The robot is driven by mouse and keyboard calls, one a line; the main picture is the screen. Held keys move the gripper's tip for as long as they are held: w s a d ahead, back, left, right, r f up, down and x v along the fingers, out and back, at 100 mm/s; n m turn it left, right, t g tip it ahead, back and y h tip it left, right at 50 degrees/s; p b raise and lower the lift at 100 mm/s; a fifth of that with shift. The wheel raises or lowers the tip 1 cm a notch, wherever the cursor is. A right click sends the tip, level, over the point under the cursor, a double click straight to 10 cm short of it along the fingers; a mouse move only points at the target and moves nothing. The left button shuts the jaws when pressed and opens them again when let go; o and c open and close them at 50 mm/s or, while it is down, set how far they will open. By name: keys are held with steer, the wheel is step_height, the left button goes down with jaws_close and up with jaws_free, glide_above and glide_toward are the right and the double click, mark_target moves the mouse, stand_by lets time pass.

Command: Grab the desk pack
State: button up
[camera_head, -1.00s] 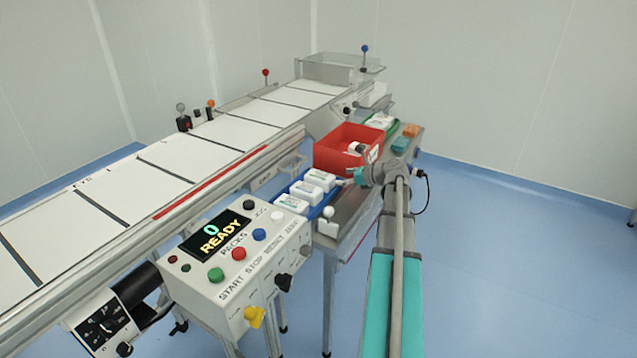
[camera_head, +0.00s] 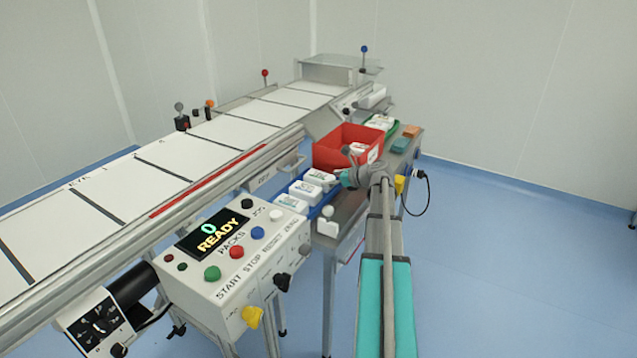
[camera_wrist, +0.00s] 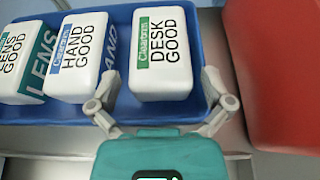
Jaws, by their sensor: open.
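The desk pack (camera_wrist: 161,56) is a white pack with a green label reading "DESK GOOD". It lies at the right end of the blue tray (camera_wrist: 131,111) in the wrist view. In the head view the desk pack (camera_head: 320,177) is the farthest of the white packs in the blue tray (camera_head: 325,206). My gripper (camera_wrist: 160,88) is open, its two fingers on either side of the desk pack's near end, and I cannot tell whether they touch it. My gripper (camera_head: 338,172) also shows beside the tray's far end in the head view.
The hand pack (camera_wrist: 80,55) lies left of the desk pack, with the lens pack (camera_wrist: 15,65) beyond it. A red bin (camera_wrist: 280,70) stands close on the right. The control box (camera_head: 240,265) and conveyor (camera_head: 190,152) flank the tray.

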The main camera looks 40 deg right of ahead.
steer(key=c, duration=1)
steer(key=shift+r, duration=0.1)
step_height(320, 180, up, 3)
steer(key=p, duration=0.3)
steer(key=shift+r, duration=0.1)
steer(key=shift+s+d+r+p, duration=0.45)
steer(key=shift+s+r+p, duration=1.2)
steer(key=shift+s, duration=0.65)
steer(key=shift+s+d+r+p, duration=0.5)
steer(key=shift+s+r+p, duration=1.15)
steer(key=shift+s, duration=0.6)
steer(key=shift+s+d+r+p, duration=0.45)
steer(key=shift+s+r+p, duration=1.15)
steer(key=shift+s, duration=0.7)
steer(key=shift+f, duration=0.1)
